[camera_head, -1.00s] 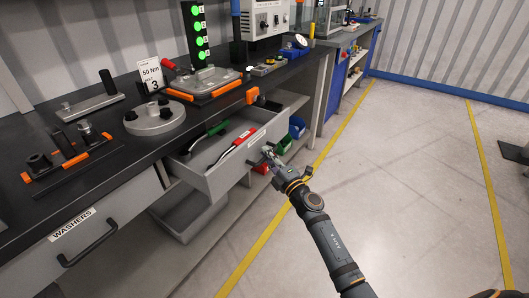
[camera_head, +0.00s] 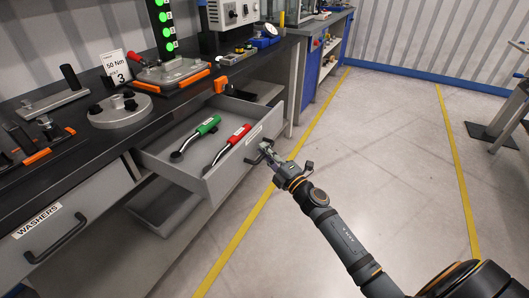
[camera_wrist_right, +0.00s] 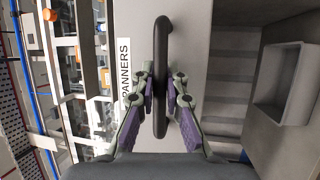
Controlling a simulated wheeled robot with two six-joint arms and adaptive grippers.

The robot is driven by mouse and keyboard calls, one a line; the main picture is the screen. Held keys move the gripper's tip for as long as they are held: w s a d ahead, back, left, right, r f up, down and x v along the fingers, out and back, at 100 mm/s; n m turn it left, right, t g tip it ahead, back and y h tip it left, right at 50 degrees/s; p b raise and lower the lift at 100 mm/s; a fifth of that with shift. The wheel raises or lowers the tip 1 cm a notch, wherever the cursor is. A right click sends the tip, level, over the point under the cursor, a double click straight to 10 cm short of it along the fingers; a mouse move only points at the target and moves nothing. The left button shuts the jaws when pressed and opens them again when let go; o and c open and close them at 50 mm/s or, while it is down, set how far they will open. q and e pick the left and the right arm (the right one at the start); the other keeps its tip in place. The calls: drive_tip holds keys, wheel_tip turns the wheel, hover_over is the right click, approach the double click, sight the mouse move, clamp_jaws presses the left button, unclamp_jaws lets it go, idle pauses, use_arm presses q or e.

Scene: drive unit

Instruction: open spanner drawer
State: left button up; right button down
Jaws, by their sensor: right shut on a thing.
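The spanner drawer (camera_head: 226,172) is a grey drawer under the black workbench, pulled well out. A green-handled spanner tool (camera_head: 196,138) and a red-handled one (camera_head: 228,146) lie inside it. My right gripper (camera_head: 266,152) is at the drawer front, shut on its dark bar handle. In the right wrist view the handle (camera_wrist_right: 162,112) stands between the two fingers of my gripper (camera_wrist_right: 161,98), next to the label ending in "PANNERS" (camera_wrist_right: 125,78). My left gripper is not in view.
The washers drawer (camera_head: 75,215) is shut at the lower left. A lower grey drawer or tray (camera_head: 165,212) shows beneath the spanner drawer. Fixtures, including a round metal plate (camera_head: 120,112), stand on the benchtop.

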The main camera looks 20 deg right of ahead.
drive_tip(key=c, duration=1.4)
unclamp_jaws()
drive_tip(key=shift+o, duration=0.2)
drive_tip(key=shift+s, duration=0.1)
drive_tip(key=v, duration=1.1)
drive_tip(key=shift+s, duration=0.4)
drive_tip(key=shift+d+f, duration=0.15)
drive_tip(key=shift+f, duration=0.05)
